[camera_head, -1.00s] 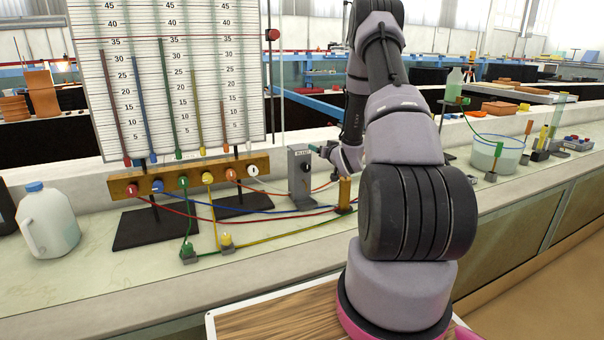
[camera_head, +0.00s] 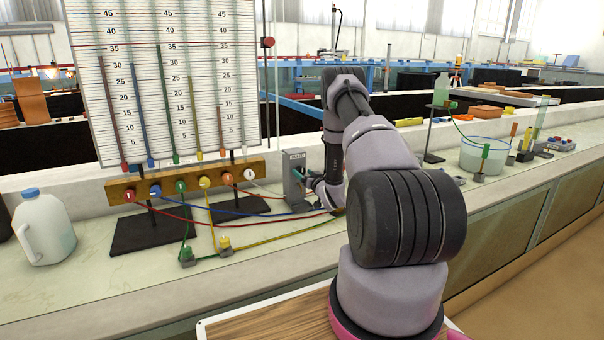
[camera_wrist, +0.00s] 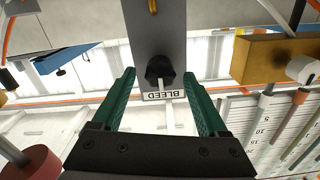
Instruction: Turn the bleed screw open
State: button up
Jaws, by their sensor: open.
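The bleed block is a grey upright block (camera_head: 294,180) on the bench, right of the gauge board. In the wrist view the block (camera_wrist: 157,35) appears upside down, with a BLEED label (camera_wrist: 152,96). A black bleed screw knob (camera_wrist: 159,69) sits on its face by the label. A pale bar (camera_wrist: 167,108) runs from near the knob across the label. My gripper (camera_wrist: 160,76) is open, its green fingers on either side of the knob with visible gaps. In the head view my gripper (camera_head: 304,177) is at the block's right side; the knob is not clearly visible there.
Left of the block stands a board of gauge tubes (camera_head: 175,80) above a brass manifold (camera_head: 190,181) with coloured knobs. Coloured hoses cross the bench near the block's foot. A white jug (camera_head: 45,228) stands far left, a clear tub (camera_head: 484,155) to the right.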

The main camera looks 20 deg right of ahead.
jog(key=shift+w, duration=0.95)
grip_shut()
